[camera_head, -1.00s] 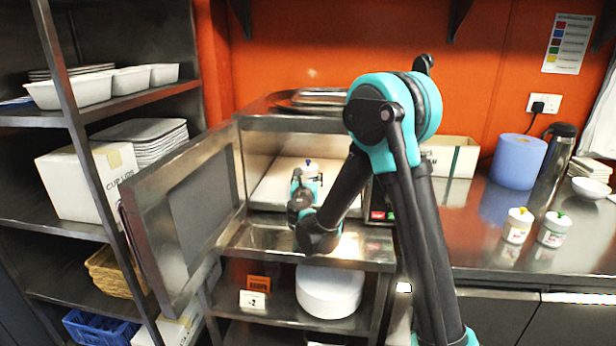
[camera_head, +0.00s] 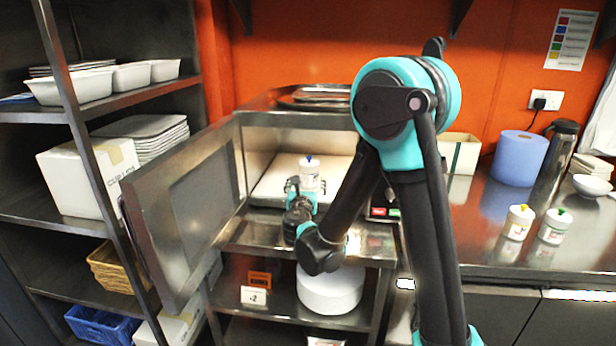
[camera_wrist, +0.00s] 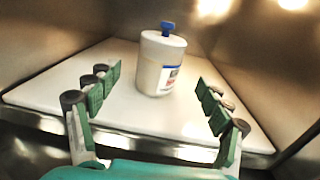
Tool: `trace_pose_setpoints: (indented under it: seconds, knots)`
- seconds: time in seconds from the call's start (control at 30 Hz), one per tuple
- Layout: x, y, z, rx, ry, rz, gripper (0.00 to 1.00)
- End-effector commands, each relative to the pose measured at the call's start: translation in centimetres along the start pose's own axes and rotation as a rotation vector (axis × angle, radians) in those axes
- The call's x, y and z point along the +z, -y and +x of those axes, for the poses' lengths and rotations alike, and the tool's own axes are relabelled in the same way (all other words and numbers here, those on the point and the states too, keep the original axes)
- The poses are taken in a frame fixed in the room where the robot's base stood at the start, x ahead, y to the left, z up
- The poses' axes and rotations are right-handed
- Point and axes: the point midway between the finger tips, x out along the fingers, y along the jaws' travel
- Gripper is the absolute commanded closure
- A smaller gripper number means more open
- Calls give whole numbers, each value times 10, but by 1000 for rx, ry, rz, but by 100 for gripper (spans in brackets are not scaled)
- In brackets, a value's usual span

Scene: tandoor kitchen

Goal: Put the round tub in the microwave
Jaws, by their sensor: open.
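A white round tub (camera_head: 309,173) with a label and a blue clip on its lid stands upright inside the open microwave (camera_head: 262,123). In the wrist view the tub (camera_wrist: 160,65) stands on the white microwave floor plate (camera_wrist: 105,112). My gripper (camera_head: 300,188) is at the microwave opening, in front of the tub. In the wrist view my gripper (camera_wrist: 157,92) has its fingers spread wide and empty, with the tub beyond the fingertips and apart from them. The microwave door (camera_head: 185,215) is swung open to the left.
Two similar white tubs, one with a yellow clip (camera_head: 518,222) and one with a green clip (camera_head: 554,227), stand on the right counter (camera_head: 480,258). A blue roll (camera_head: 518,159) and a dark flask (camera_head: 552,165) stand behind them. Metal trays (camera_head: 325,96) lie on top of the microwave.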

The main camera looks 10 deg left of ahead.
Motion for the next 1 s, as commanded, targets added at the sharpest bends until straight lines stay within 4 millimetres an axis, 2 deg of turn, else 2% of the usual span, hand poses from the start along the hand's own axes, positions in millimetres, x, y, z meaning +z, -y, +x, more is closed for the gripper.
trace_pose_setpoints:
  seconds: [0.1,0.3,1.0]
  knots:
    - [0,-1,-20,2,0,0,21]
    - [0,0,-36,1,0,0,21]
    - [0,0,-38,0,0,0,21]
